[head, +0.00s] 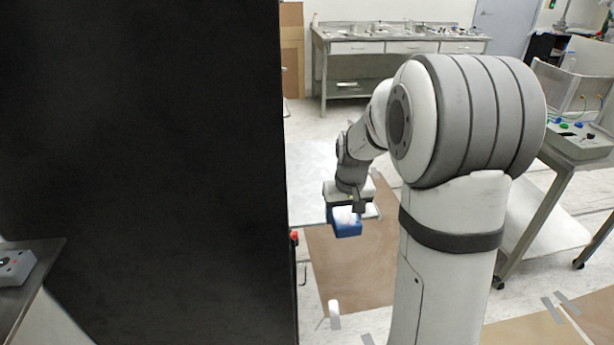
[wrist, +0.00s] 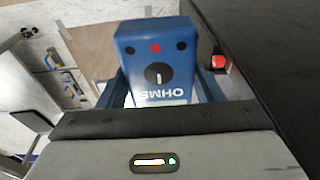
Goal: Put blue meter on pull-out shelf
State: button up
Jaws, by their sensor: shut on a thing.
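The blue meter (head: 346,229) hangs in my gripper (head: 354,207) in the head view, beside the edge of the tall black panel. In the wrist view the blue meter (wrist: 157,55) shows its face with a dial, a red socket, dark sockets and the word OHMS. A pale flat surface (head: 312,170), which looks like the pull-out shelf, extends right from the black panel behind my gripper. I cannot tell the height of the meter over it.
The black panel (head: 150,150) fills the left and stands close to my gripper. A red-topped part (head: 294,237) sits at its edge and also shows in the wrist view (wrist: 219,63). A grey device (head: 14,268) lies on a tray at the left. A cart (head: 570,155) stands right.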

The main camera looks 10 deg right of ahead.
aim_at(320, 184)
jog(key=z, duration=0.45)
jog(key=i, duration=1)
jog(key=u, duration=0.45)
